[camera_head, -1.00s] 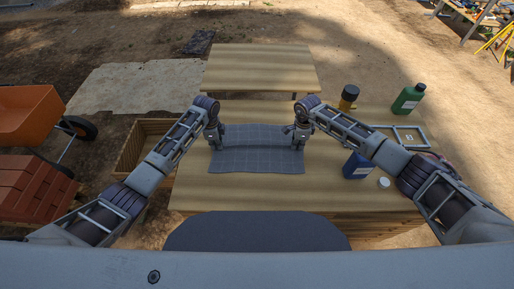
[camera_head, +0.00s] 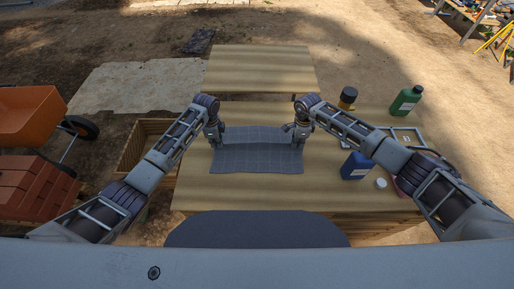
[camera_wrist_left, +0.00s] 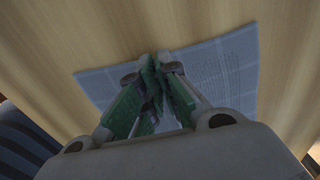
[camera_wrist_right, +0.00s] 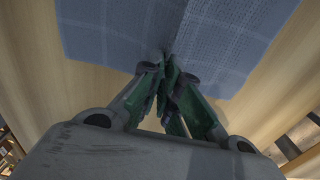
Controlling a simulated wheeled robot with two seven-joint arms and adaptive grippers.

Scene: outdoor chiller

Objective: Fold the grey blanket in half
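The grey blanket (camera_head: 256,158) lies on the near wooden table, wider than deep, with a crease running across it between my two grippers. My left gripper (camera_head: 217,143) is at its left edge. In the left wrist view its fingers (camera_wrist_left: 158,62) are closed together at the blanket's border (camera_wrist_left: 215,60). My right gripper (camera_head: 298,141) is at its right edge. In the right wrist view its fingers (camera_wrist_right: 166,62) are closed together, and the cloth (camera_wrist_right: 110,30) puckers at the tips. Both appear to pinch the blanket; the cloth between the fingers is mostly hidden.
On the table's right stand a blue container (camera_head: 355,166), a white round lid (camera_head: 381,183), a black-and-yellow jar (camera_head: 347,97) and a green bottle (camera_head: 405,101). A wooden crate (camera_head: 143,146) is left of the table. A second tabletop (camera_head: 258,68) lies beyond.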

